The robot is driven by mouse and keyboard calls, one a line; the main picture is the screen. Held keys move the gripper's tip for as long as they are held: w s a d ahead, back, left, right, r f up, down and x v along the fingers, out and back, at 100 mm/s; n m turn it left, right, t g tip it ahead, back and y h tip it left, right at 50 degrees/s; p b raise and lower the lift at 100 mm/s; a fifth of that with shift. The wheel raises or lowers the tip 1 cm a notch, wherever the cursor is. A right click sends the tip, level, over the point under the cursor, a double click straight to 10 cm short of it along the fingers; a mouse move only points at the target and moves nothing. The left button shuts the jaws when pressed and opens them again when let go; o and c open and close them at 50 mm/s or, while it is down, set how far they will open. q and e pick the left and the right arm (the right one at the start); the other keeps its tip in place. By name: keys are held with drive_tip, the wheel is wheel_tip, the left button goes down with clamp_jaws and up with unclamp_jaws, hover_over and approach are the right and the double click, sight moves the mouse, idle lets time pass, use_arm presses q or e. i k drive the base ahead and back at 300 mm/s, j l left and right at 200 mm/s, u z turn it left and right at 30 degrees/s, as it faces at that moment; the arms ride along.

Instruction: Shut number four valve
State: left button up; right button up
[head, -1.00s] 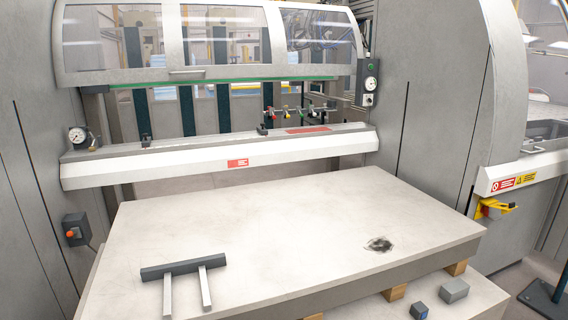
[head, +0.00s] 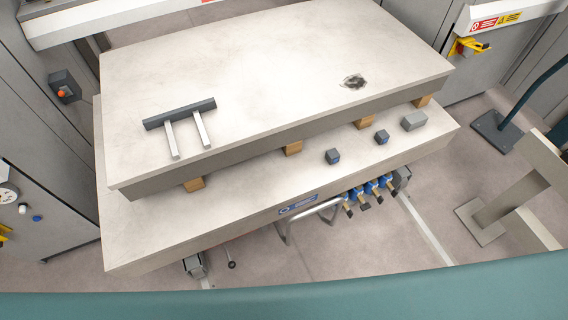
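A row of blue valves (head: 370,188) sits under the front edge of the lower slab, right of centre in the head view. Each has a small lever with a yellowish part and a dark end pointing toward the lower part of the picture. Number labels are too small to read, so I cannot tell which valve is number four or whether it is open or shut. Neither of my grippers is in view.
A bent metal rail (head: 308,217) stands just left of the valves. The pale upper slab (head: 270,60) rests on wooden blocks over the lower slab (head: 250,185). A grey post on a base plate (head: 482,222) stands at right. The floor (head: 350,250) before the valves looks clear.

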sight(393, 192)
drive_tip(key=l+z, duration=0.15)
drive_tip(key=z, duration=1.15)
